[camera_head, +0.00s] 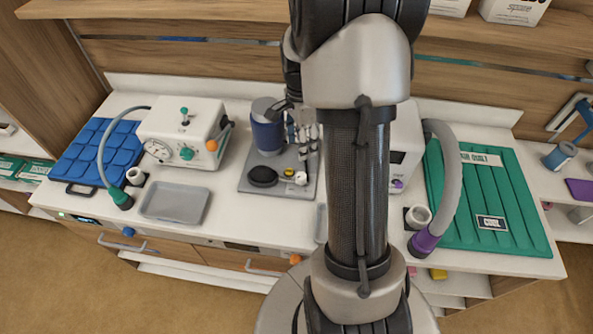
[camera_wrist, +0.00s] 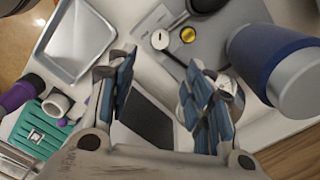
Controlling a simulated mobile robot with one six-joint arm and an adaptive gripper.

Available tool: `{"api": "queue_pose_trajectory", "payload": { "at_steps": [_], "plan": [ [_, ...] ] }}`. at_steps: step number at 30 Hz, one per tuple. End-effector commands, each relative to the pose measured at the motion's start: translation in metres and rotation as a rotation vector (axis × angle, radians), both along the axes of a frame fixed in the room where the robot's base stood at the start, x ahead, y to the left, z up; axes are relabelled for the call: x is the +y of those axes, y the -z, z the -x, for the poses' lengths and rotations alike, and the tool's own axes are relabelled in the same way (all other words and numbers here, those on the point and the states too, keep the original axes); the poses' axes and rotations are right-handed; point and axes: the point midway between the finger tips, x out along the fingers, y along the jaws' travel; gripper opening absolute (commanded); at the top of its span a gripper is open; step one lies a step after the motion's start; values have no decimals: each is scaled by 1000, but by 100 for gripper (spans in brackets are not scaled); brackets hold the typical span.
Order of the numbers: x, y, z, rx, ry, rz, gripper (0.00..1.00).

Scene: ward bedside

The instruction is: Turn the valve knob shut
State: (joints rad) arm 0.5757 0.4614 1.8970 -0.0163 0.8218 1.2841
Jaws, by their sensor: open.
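Several knobs could be the valve knob, and I cannot tell which is meant. The white machine on the left (camera_head: 184,130) has a green knob (camera_head: 185,153) on its front, a small green knob on top (camera_head: 184,112) and an orange knob (camera_head: 225,122) at its side. A second white machine (camera_head: 411,130) is mostly hidden behind my arm; a purple knob (camera_head: 397,183) shows low on its front. My gripper (camera_head: 303,128) hangs above the counter beside this machine. In the wrist view my gripper (camera_wrist: 160,62) has its blue-padded fingers apart with nothing between them.
A blue and grey canister (camera_head: 267,132) stands on a grey tray (camera_head: 248,188) near my gripper. An empty tray (camera_head: 175,203) lies front left. A shelf overhangs the back.

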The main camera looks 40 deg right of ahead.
Motion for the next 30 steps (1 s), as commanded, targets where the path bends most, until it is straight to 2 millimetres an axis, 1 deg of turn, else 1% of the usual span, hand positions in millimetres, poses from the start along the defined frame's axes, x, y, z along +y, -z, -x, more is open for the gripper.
{"api": "queue_pose_trajectory", "payload": {
  "at_steps": [1, 3, 12, 15, 18, 21, 25, 30],
  "plan": [
    [1, 15, 2, 4, -1, -3, 47],
    [1, 31, 2, 5, -1, -2, 47],
    [2, 96, 5, 5, -3, -2, 47],
    [2, 113, 5, 4, -3, -2, 47],
    [2, 126, 5, 3, -3, -2, 47],
    [2, 134, 5, 1, -3, 0, 47],
    [2, 139, 6, 1, -3, 0, 47],
    [2, 139, 5, 0, -3, 0, 47]
  ]
}}
